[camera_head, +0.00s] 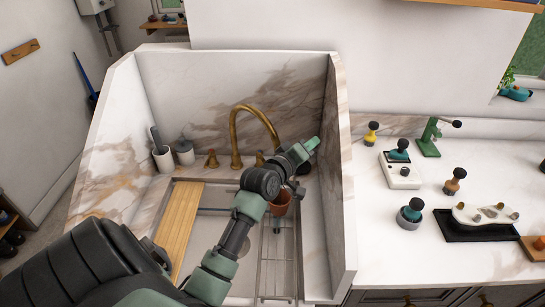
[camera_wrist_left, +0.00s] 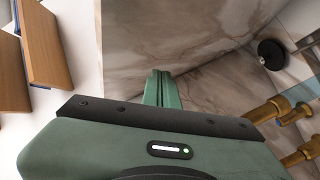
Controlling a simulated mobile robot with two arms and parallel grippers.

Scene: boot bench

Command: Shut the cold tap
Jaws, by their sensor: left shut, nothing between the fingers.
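A brass gooseneck faucet (camera_head: 236,128) stands at the back of the sink, with a brass tap handle (camera_head: 211,159) on its left and another brass tap handle (camera_head: 260,158) on its right. My left gripper (camera_head: 313,143) is shut and empty, right of the faucet by the marble side wall, touching no handle that I can see. In the left wrist view its closed fingers (camera_wrist_left: 162,88) point at marble. Brass tap parts (camera_wrist_left: 270,110) show there on the right. My right gripper is not in view.
The sink (camera_head: 215,195) has tall marble walls at the back and sides. A wooden board (camera_head: 180,225) lies over its left part; a terracotta pot (camera_head: 281,203) and wire rack (camera_head: 278,270) are at its right. White holders (camera_head: 163,158) stand back left. Several tools stand on the right counter.

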